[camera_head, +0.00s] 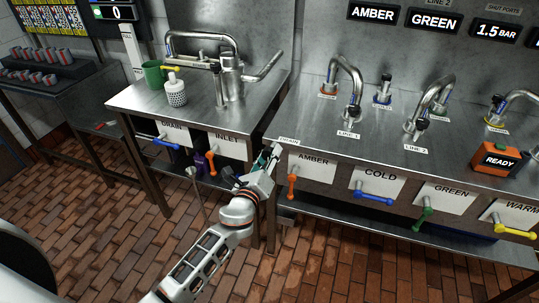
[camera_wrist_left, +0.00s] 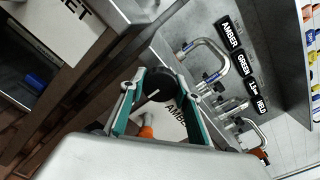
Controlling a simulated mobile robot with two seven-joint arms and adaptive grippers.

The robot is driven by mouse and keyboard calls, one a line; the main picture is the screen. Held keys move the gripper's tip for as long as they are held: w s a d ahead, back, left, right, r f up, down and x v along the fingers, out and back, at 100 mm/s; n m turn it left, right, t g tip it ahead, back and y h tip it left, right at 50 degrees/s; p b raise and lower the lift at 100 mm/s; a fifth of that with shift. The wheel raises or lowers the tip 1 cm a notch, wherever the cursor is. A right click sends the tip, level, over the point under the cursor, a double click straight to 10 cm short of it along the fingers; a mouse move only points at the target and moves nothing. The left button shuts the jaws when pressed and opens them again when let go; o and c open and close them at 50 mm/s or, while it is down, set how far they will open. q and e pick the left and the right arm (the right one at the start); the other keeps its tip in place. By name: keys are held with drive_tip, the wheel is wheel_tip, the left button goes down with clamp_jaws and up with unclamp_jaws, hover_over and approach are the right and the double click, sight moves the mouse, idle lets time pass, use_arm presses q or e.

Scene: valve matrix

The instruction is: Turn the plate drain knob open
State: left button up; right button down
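The plate drain knob is a round black knob with a white line (camera_wrist_left: 155,88), seen in the left wrist view. A small DRAIN label (camera_head: 289,141) lies on the right steel counter's left corner in the head view, where the knob itself is hidden by my gripper. My left gripper (camera_head: 270,158) is at that corner. In the left wrist view its teal fingers (camera_wrist_left: 155,75) stand on either side of the knob, which fills the gap between the tips. I cannot tell whether both fingers press on it. My right gripper is not in view.
Close by on the right is the orange AMBER lever (camera_head: 292,185), then the blue COLD lever (camera_head: 374,196). On the left unit are a blue DRAIN lever (camera_head: 166,143) and an orange INLET lever (camera_head: 211,163). The brick floor in front is clear.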

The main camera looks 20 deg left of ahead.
use_arm(q)
drive_tip(key=shift+n, duration=0.4)
drive_tip(key=n+b, duration=0.1)
drive_tip(key=n, duration=0.7)
drive_tip(key=shift+r+n, duration=0.15)
drive_tip(key=shift+n, duration=0.15)
drive_tip(key=n+p, duration=0.1)
drive_tip(key=n, duration=0.2)
drive_tip(key=shift+r+n, duration=0.1)
drive_tip(key=shift+n, duration=0.2)
drive_tip(key=n+p, duration=0.1)
drive_tip(key=n, duration=0.3)
drive_tip(key=shift+n+p, duration=0.4)
drive_tip(key=o, duration=1.1)
drive_tip(key=shift+o, duration=0.2)
